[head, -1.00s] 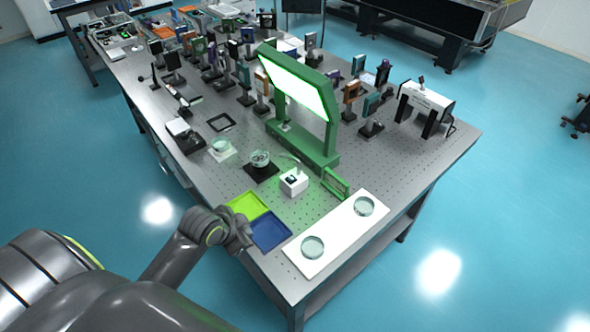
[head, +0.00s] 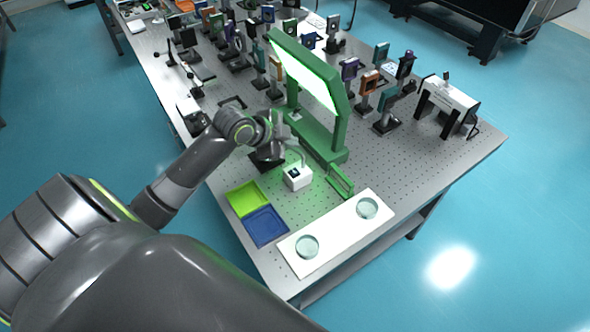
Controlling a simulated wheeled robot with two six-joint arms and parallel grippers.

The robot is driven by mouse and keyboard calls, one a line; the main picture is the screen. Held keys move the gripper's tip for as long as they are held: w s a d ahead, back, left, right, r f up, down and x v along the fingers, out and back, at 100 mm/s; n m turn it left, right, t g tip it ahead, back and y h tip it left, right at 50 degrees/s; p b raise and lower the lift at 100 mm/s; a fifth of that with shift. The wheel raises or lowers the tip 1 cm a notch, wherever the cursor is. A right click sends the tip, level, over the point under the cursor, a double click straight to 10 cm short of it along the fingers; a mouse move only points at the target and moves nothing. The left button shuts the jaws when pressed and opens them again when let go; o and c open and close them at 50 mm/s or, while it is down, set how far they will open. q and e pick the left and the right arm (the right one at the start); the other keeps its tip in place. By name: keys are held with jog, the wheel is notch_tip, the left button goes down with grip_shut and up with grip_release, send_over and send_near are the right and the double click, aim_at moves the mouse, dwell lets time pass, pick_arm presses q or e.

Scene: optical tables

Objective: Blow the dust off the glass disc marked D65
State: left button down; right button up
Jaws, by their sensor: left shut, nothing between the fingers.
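Two clear round glass discs lie on a white board at the table's near corner, one at the right (head: 367,208) and one at the left (head: 307,246). No D65 mark is readable on either. My left gripper (head: 282,138) is shut and empty, above the dark square base (head: 266,161) left of the green lit frame. The gripper and forearm hide the round glass items that stood there. A small white box (head: 297,177) with a dark top patch stands just nearer than the gripper. My right gripper is out of view.
The green frame with a bright panel (head: 305,75) stands close right of my gripper. A lime tray (head: 247,198) and a blue tray (head: 266,226) lie near the front left edge. Many mounted optics crowd the back. A white bridge-like device (head: 449,95) stands right.

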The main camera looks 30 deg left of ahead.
aim_at(294, 172)
pick_arm(q)
jog(key=shift+f, duration=0.1)
notch_tip(294, 172, down, 8)
jog(key=b, duration=0.7)
jog(key=shift+b, duration=0.3)
jog(key=shift+f, duration=0.4)
dwell(1.2)
jog(key=shift+f+b, duration=0.3)
jog(key=shift+f, duration=0.1)
jog(key=shift+f, duration=0.45)
dwell(0.5)
dwell(0.3)
jog(key=shift+r+p, duration=0.65)
jog(key=shift+r, duration=0.2)
